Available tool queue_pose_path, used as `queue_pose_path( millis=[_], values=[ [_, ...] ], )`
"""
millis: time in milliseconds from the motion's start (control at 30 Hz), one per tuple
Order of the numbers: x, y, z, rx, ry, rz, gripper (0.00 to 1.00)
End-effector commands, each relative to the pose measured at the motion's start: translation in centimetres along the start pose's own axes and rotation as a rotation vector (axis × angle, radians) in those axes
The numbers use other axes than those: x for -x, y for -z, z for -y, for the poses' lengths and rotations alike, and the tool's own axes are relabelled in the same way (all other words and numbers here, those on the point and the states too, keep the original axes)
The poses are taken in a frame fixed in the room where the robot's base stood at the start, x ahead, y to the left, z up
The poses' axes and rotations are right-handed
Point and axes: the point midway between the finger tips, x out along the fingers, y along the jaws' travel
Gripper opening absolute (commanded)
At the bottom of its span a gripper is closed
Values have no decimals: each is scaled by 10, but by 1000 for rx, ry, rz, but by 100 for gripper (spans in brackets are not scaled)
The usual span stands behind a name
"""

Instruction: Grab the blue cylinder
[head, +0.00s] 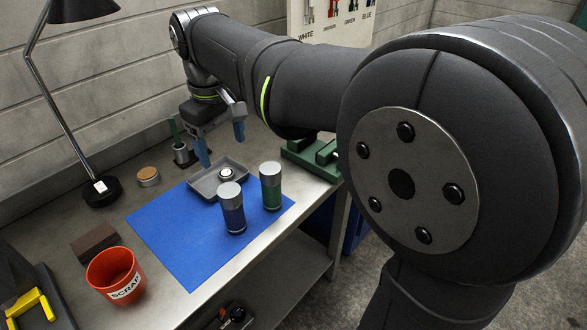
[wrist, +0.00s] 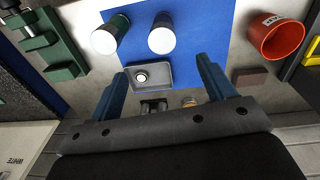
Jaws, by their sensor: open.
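The blue cylinder (head: 232,214) has a silver cap and stands upright on the blue mat (head: 180,249) in the head view. In the wrist view the blue cylinder (wrist: 162,37) stands near the top middle, its pale cap toward the camera. My gripper (head: 220,145) is open and empty, above and behind the grey tray, apart from the cylinder. In the wrist view the blue fingers of my gripper (wrist: 162,75) are spread wide, with the tray seen between them.
A green cylinder (head: 271,191) with a silver cap stands close to the right of the blue one. The grey tray (head: 205,186) holds a small round part. A red SCRAP bin (head: 113,281), a brown block (head: 95,243) and a lamp (head: 101,190) are at left. A green vise (head: 310,160) is at right.

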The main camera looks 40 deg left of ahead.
Motion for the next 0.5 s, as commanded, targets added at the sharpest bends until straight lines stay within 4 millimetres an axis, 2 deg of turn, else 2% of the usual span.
queue_pose_path(
  millis=[100,267,367,500],
  values=[
    [-9,11,-10,21,35,22,75],
    [-18,15,-14,34,52,33,75],
    [-33,14,-13,34,53,34,75],
    [-65,12,-11,34,53,35,75]
  ],
)
